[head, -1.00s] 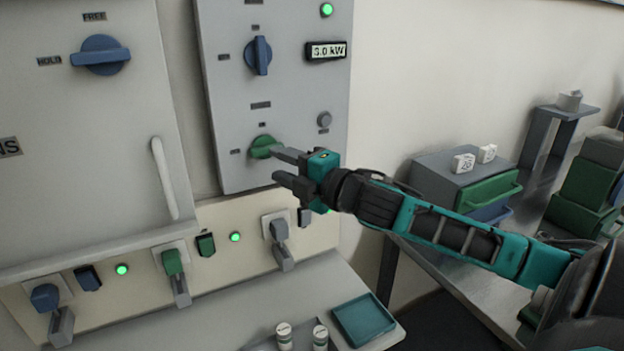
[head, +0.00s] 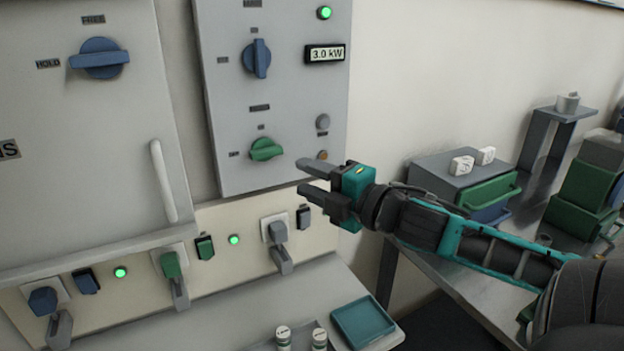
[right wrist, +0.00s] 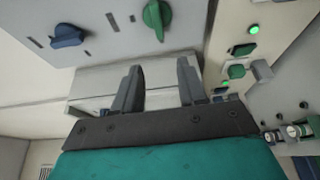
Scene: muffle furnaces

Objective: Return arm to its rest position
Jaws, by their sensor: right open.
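My right gripper (head: 312,180) is open and empty in the head view, just right of the grey control panel's lower edge. Its two fingers point left and stand apart from the green knob (head: 266,149). Its arm comes in from the lower right. In the right wrist view, the two fingers (right wrist: 158,88) are spread with nothing between them, and the green knob (right wrist: 156,18) is above them. My left gripper is not in view.
The panel has a blue knob (head: 257,58) and a 3.0 kW display (head: 325,54). Plugs and switches line the wall below. A teal tray (head: 364,321) lies on the ledge. A drawer box (head: 462,182) and green bins (head: 583,190) stand on the right bench.

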